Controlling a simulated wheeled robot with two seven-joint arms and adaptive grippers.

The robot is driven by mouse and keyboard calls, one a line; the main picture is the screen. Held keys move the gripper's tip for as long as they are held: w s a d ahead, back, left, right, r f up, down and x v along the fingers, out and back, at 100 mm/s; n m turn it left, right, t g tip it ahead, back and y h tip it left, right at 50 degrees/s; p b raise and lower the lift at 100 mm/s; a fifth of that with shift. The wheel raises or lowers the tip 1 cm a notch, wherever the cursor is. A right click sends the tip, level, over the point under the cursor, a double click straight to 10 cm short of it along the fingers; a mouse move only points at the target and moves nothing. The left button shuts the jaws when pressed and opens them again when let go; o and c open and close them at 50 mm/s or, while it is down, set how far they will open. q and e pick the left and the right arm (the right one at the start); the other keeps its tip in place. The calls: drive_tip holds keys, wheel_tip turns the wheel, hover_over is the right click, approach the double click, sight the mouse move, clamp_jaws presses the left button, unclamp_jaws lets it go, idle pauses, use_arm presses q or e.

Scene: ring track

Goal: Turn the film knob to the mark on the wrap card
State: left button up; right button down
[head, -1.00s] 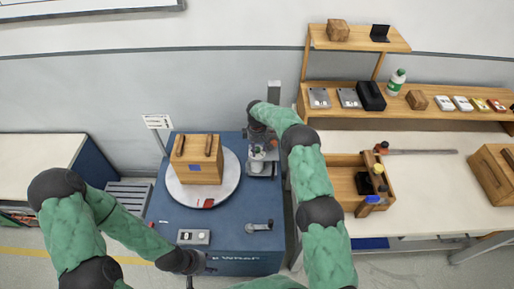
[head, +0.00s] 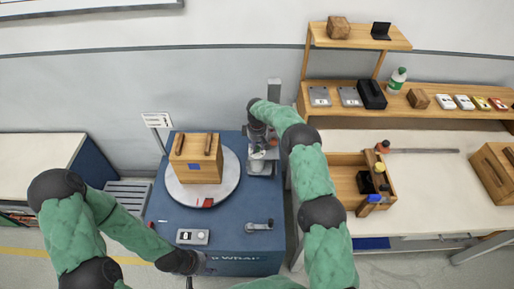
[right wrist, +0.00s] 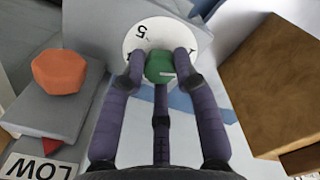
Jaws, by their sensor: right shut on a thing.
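The green film knob (right wrist: 158,67) sits on a white dial (right wrist: 140,42) with a 5 and a black tick readable in the right wrist view. My right gripper (right wrist: 160,72) has its purple fingers closed around the knob; in the head view it (head: 258,152) is at the machine's right rear. A pale line shows on the knob's face. The wrap card (head: 157,120) stands on a post at the machine's left rear; its print is too small to read. My left gripper (head: 198,265) is low at the machine's front edge, its fingers unclear.
A wooden box (head: 197,165) stands on the white turntable (head: 229,186) of the blue machine. An orange knob (right wrist: 60,72) is beside the dial, near a LOW label (right wrist: 38,168). A crank handle (head: 260,225) and a switch box (head: 192,237) are at the front.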

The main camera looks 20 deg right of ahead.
sight(257, 147)
drive_tip(key=m+b, duration=0.2)
drive_tip(key=m, duration=0.2)
drive_tip(key=shift+f+m, duration=0.1)
drive_tip(key=shift+m, duration=0.2)
drive_tip(key=m+b, duration=0.1)
drive_tip(key=m, duration=0.4)
drive_tip(key=shift+m, duration=0.4)
drive_tip(key=c, duration=0.9)
unclamp_jaws()
wheel_tip(257, 147, up, 12)
drive_tip(key=shift+r, duration=0.1)
